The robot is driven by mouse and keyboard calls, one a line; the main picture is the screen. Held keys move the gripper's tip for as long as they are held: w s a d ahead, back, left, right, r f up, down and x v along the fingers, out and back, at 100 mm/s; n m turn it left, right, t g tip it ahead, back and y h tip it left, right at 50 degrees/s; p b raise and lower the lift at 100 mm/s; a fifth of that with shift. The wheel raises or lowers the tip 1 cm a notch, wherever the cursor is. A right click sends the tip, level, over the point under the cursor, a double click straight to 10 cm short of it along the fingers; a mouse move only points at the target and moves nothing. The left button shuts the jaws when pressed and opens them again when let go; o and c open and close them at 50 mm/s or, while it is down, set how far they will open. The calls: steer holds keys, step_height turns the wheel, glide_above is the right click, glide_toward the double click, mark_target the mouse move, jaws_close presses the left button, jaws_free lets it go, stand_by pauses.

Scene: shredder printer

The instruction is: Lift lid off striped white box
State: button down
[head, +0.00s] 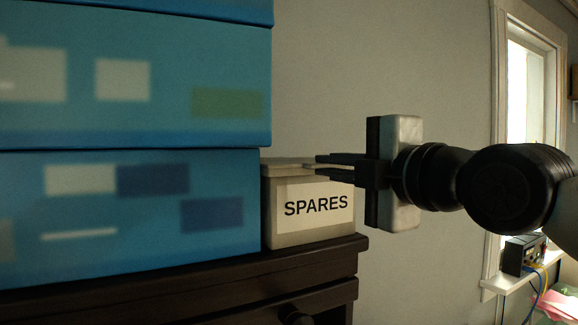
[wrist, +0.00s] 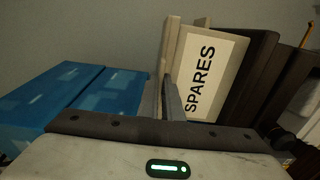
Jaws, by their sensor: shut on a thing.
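An off-white box (head: 310,235) with a white SPARES label stands upright at the right end of a dark dresser top. No stripes show on it; it also appears turned sideways in the wrist view (wrist: 208,40). Its pale lid (head: 287,163) lies on top, with no clear gap below it. My gripper (head: 322,160) reaches in from the right, level with the lid, and its fingers are shut on the lid's near edge. In the wrist view the fingers (wrist: 164,98) meet the lid edge (wrist: 172,48). The fingers hide part of the lid.
Large blue boxes (head: 130,215) are stacked close against the left side of the off-white box. The dark dresser (head: 200,280) ends just right of it. The wall is behind; the space above the lid looks free. A window (head: 527,120) and sill are at the right.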

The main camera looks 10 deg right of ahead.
steer(key=shift+r, duration=0.1)
step_height(320, 180, up, 3)
steer(key=shift+r+p, duration=0.2)
steer(key=shift+p, duration=0.45)
steer(key=shift+s, duration=0.1)
stand_by(0.3)
steer(key=b+v, duration=0.2)
steer(key=v, duration=1)
steer(key=shift+b, duration=0.4)
stand_by(0.3)
steer(key=p+x, duration=0.2)
steer(key=x, duration=0.6)
steer(key=shift+w, duration=0.35)
steer(key=shift+s, duration=0.1)
